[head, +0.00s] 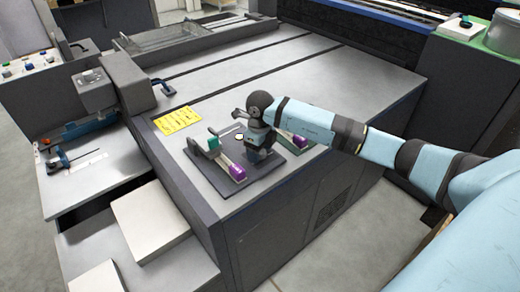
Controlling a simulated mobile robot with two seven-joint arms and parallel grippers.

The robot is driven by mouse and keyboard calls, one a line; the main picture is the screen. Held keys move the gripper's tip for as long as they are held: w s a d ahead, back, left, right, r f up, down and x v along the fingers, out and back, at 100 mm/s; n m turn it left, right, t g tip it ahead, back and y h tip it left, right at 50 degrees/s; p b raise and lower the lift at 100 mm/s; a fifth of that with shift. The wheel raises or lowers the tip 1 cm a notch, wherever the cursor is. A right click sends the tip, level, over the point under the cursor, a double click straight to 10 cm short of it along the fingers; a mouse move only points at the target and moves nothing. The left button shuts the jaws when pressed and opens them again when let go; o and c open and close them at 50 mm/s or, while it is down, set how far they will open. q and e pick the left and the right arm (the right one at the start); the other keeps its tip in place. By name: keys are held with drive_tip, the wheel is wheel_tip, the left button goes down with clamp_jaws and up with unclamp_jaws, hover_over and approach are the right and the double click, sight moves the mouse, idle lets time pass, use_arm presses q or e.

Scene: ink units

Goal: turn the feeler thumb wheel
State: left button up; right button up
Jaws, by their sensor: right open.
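My right arm comes in from the right over the grey machine top. My right gripper (259,154) points down above a dark plate (238,193) near the machine's front corner. It is open, though its fingers are small and dark here. On the plate, left of the gripper, is a pale bar unit with a teal part (213,141) and a purple block (237,173). A second purple block (299,142) shows right of the gripper, its unit partly hidden by my wrist. I cannot make out the feeler thumb wheel for certain. My left gripper is out of view.
A yellow sheet (179,120) lies on the machine top, left of the plate. Pale stacked blocks (149,220) stand low at the left front. A blue-handled tool (62,158) lies on the left side table. The machine top behind the gripper is largely clear.

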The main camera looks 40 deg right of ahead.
drive_tip(key=c, duration=0.9)
drive_tip(key=shift+r+m+p, duration=0.2)
drive_tip(key=shift+m+p, duration=0.4)
drive_tip(key=shift+m, duration=0.6)
drive_tip(key=shift+f+m, duration=0.15)
drive_tip(key=shift+m, duration=0.85)
drive_tip(key=o, duration=0.9)
wheel_tip(320, 180, up, 14)
drive_tip(key=p, duration=0.1)
drive_tip(key=shift+f, duration=0.1)
